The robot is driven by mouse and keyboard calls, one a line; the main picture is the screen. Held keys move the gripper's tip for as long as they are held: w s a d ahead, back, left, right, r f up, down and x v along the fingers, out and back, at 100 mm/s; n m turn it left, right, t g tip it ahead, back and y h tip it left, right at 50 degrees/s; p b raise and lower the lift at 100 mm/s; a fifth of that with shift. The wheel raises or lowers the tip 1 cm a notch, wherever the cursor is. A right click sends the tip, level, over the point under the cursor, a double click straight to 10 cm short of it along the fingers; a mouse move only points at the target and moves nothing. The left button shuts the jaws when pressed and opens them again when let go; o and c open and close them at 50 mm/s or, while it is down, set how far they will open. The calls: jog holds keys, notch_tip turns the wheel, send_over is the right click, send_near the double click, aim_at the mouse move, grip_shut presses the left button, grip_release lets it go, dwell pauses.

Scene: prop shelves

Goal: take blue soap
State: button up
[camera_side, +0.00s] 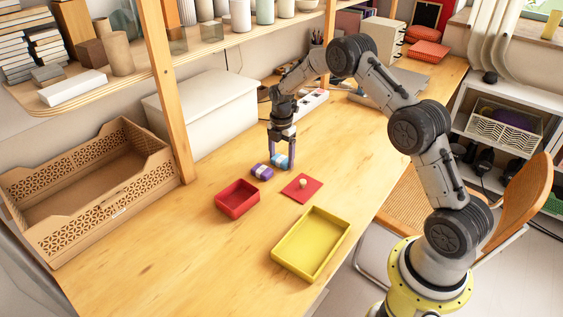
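The blue soap (280,161), a small blue and white block, is on the wooden table near its middle. My gripper (281,157) points straight down over it, with its two fingers apart, one on each side of the soap. I cannot tell whether the fingers press on the soap or stand open around it. The soap appears to be at table level. A purple soap (262,172) with a pale band lies just to the left of the blue one, close to my gripper.
A red box (219,205) and a yellow tray (280,259), both apparently empty, stand nearer the front. A red mat (313,184) with a small beige object (302,183) lies right of the soaps. A shelf post (165,95) and a wooden crate (68,241) are at left. The table's front left is clear.

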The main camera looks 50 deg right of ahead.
jog(key=c, duration=0.7)
